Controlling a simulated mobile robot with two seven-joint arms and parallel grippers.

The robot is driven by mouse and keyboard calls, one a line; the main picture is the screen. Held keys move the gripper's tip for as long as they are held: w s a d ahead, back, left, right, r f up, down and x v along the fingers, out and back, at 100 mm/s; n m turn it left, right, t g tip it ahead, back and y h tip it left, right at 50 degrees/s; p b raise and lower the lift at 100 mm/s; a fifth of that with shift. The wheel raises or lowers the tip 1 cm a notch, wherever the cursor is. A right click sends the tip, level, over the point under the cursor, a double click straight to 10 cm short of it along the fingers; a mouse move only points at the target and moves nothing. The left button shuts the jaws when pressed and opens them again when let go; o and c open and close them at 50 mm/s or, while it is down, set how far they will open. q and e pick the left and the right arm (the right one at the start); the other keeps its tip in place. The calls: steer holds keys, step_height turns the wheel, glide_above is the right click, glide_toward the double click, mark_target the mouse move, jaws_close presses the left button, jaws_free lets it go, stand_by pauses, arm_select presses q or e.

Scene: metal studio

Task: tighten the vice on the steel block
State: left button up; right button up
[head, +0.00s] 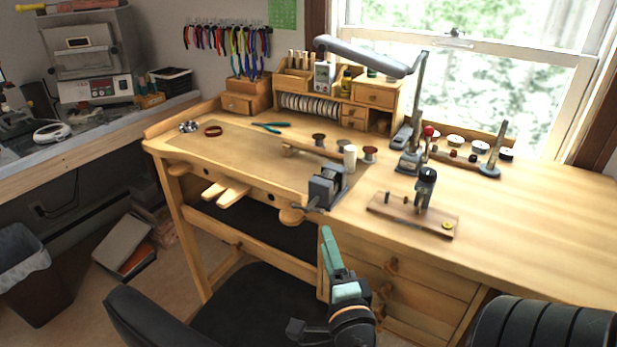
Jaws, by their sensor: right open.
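The small grey vice (327,187) stands at the front edge of the wooden workbench, left of the wooden block with a dark post. A bar-like handle (311,206) juts from its front left. I cannot clearly make out the steel block between the jaws at this size. My right gripper (332,252), with teal fingers, is in front of the bench and below the vice, pointing up toward it. It is open, apart from the vice and its handle, and I see nothing held in it. My left gripper is not in view.
The workbench (535,225) has clear wood at the right. A wooden block with a dark post (425,190) stands right of the vice. Spools (369,154) stand behind it. A black chair (258,305) is below the front edge.

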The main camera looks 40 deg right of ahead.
mark_target(309, 205)
steer(key=shift+y, duration=0.6)
steer(key=p+x, duration=0.1)
steer(key=x, duration=1)
steer(key=shift+w+r, duration=0.1)
steer(key=shift+w, duration=0.35)
steer(key=shift+c, duration=0.3)
jaws_close()
